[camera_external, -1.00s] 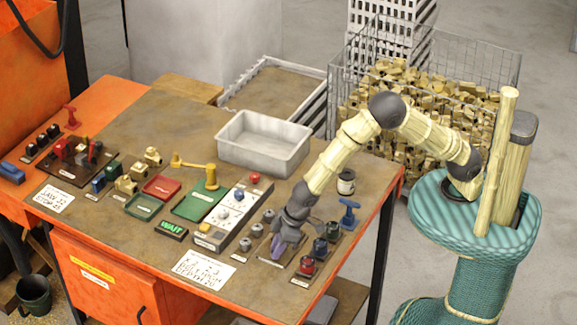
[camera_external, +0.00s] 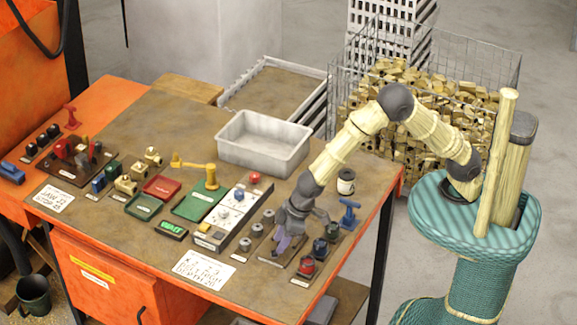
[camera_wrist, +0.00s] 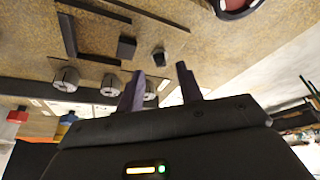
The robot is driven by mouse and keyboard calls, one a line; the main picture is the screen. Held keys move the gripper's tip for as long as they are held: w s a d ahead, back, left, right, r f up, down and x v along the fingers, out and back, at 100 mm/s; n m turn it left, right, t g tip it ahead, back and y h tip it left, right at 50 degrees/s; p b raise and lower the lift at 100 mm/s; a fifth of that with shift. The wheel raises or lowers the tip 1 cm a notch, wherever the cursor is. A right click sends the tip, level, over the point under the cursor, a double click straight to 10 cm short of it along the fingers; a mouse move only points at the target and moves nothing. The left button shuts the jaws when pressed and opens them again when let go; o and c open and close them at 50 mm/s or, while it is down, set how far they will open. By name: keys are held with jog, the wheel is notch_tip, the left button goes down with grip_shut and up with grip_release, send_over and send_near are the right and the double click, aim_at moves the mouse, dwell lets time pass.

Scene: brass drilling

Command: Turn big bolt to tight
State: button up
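My gripper (camera_external: 286,244) is over the front right of the workbench, its purple fingers pointing down. In the wrist view my gripper (camera_wrist: 160,72) has its two fingers apart with nothing held between them. Three round grey bolt-like knobs stand in a row left of it: a rear one (camera_external: 269,215), a middle one (camera_external: 257,230) and a front one (camera_external: 245,244). The wrist view shows grey knobs too (camera_wrist: 66,79), one partly behind a finger. I cannot tell which is the big bolt, and the labels are too small to read.
A white control panel (camera_external: 229,214) is to the left. A grey bin (camera_external: 263,141) stands farther back. The bench between is partly clear.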

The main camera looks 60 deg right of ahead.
jog(key=v, duration=1.4)
jog(key=shift+b, duration=0.4)
jog(key=w+d+m+h+p, duration=0.1)
jog(key=w+d+m+p, duration=0.15)
jog(key=d, duration=1.85)
jog(key=s+d+m+p, duration=0.1)
jog(key=s+d, duration=0.3)
jog(key=d, duration=0.4)
jog(key=s+d+m+g+h+p, duration=0.1)
jog(key=s+d+m, duration=0.2)
jog(key=s+d, duration=0.2)
jog(key=d, duration=0.3)
jog(key=shift+s+d+f+m+h, duration=0.15)
jog(key=shift+d+f+m+h, duration=0.15)
jog(key=shift+m, duration=0.05)
